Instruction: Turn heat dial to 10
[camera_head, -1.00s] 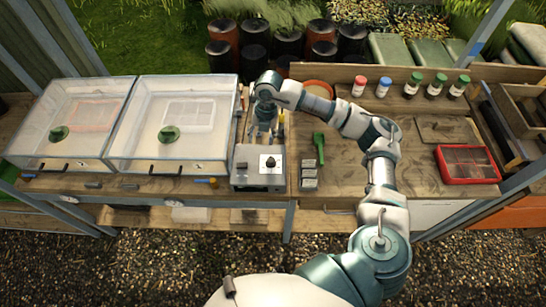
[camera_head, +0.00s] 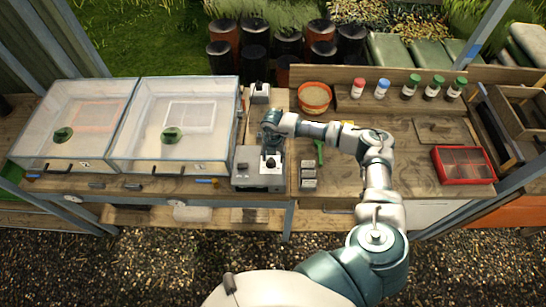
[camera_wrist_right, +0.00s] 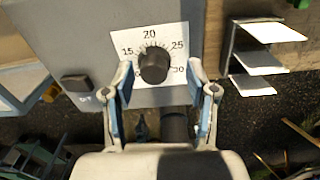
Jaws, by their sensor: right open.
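The heat dial (camera_wrist_right: 155,66) is a round black knob on a white scale plate (camera_wrist_right: 174,32) reading 15, 20, 25 and 30 in the right wrist view. The lower left of the scale, where 10 may be, is hidden by a finger. The dial sits on a grey control box (camera_head: 244,180), left of centre in the head view. My right gripper (camera_head: 271,146) is open just behind and above the dial. In the wrist view its fingers (camera_wrist_right: 161,72) stand on either side of the knob, apparently not touching it. My left gripper is out of view.
A dark button (camera_wrist_right: 76,83) is left of the dial. Two clear-lidded propagator boxes (camera_head: 182,150) stand left of the control box. A terracotta pot (camera_head: 315,98) stands behind.

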